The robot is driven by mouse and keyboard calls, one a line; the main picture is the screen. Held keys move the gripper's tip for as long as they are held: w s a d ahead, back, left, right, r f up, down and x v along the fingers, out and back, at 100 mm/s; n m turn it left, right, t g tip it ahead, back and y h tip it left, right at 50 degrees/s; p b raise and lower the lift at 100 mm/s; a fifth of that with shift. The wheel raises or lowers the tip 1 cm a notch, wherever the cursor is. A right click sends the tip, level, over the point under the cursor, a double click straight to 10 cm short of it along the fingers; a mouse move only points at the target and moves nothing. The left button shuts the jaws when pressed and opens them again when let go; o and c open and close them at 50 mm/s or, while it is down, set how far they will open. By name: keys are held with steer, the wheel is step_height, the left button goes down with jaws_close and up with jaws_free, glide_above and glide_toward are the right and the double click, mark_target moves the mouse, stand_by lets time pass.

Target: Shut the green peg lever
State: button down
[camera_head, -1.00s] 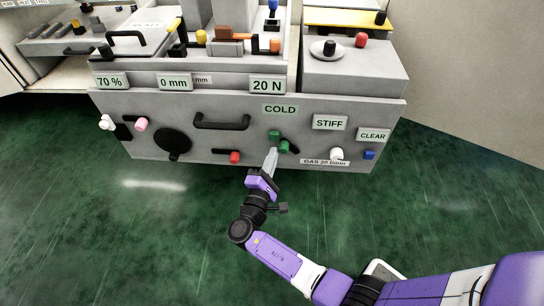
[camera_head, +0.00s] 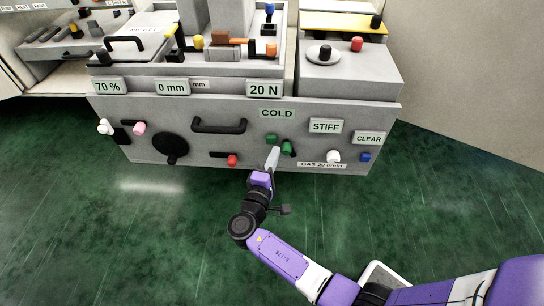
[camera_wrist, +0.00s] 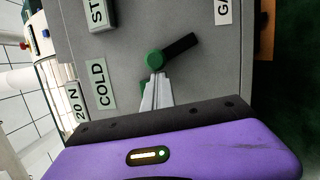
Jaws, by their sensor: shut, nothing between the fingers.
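The green peg lever (camera_head: 287,148) is low on the front of the grey machine, below the COLD label. A second green piece (camera_head: 271,139) sits just up and left of it. In the wrist view the round green peg (camera_wrist: 154,60) has a dark bar slanting from it to the upper right. My gripper (camera_head: 274,152) is shut and empty, with its pale fingertips beside the green peg, on its left in the head view. In the wrist view the gripper tips (camera_wrist: 158,78) overlap the peg's lower edge; I cannot tell whether they touch.
A red knob (camera_head: 232,160) is to the left on the same panel, and white (camera_head: 334,157) and blue (camera_head: 365,157) knobs are to the right. A black handle (camera_head: 219,126) sticks out above left. The green floor in front is clear.

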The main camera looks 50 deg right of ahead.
steer(key=shift+s+d+r+m+y, duration=0.2)
steer(key=shift+s+d+r+m, duration=0.2)
steer(key=shift+m, duration=0.4)
steer(key=shift+s+d+r+m+y, duration=0.2)
steer(key=shift+s+d+r+m, duration=0.15)
steer(key=shift+m, duration=0.45)
steer(key=shift+a, duration=0.1)
